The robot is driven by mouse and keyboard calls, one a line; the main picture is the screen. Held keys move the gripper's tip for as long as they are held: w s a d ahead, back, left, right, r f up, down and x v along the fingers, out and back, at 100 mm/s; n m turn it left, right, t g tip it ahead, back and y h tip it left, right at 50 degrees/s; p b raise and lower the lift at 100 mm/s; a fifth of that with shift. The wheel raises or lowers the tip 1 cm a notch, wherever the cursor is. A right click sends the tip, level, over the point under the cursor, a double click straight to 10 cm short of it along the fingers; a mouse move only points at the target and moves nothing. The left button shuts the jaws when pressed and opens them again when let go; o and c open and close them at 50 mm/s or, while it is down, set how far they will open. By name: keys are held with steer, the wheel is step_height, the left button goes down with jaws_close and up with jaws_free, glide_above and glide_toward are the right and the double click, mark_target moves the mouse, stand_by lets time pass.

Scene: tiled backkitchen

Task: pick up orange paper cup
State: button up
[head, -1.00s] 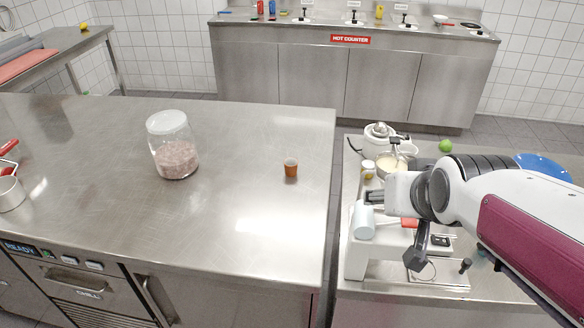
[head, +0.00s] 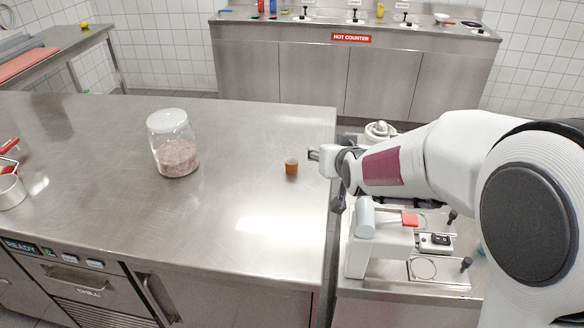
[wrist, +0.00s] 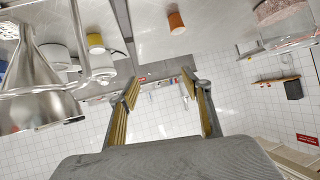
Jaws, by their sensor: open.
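The orange paper cup (head: 291,167) stands upright on the steel counter (head: 240,215), near its right edge. My gripper (head: 314,154) is just right of the cup and a little farther back, apart from it. In the wrist view the cup (wrist: 175,20) shows at the top, beyond the fingers. My gripper's two fingers (wrist: 160,92) are spread, with nothing between them.
A glass jar with a white lid (head: 174,145) stands left of the cup. A metal pot (head: 10,188) sits at the far left. Right of the counter, across a gap, are a white machine (head: 372,245) and other equipment. The counter around the cup is clear.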

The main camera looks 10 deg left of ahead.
steer(key=w+a+f, duration=0.3)
steer(key=f, duration=0.1)
steer(key=t+y, duration=0.1)
glide_toward(292, 163)
steer(key=shift+s+d+r+n, duration=0.15)
steer(key=shift+r+n, duration=0.15)
steer(key=shift+r, duration=0.3)
steer(key=shift+w+a+f+t, duration=0.2)
steer(key=shift+a+f+t, duration=0.1)
steer(key=shift+f, duration=0.25)
steer(key=shift+x, duration=1.25)
steer(key=shift+x, duration=2.6)
steer(key=shift+a+r, duration=0.1)
steer(key=shift+a, duration=0.1)
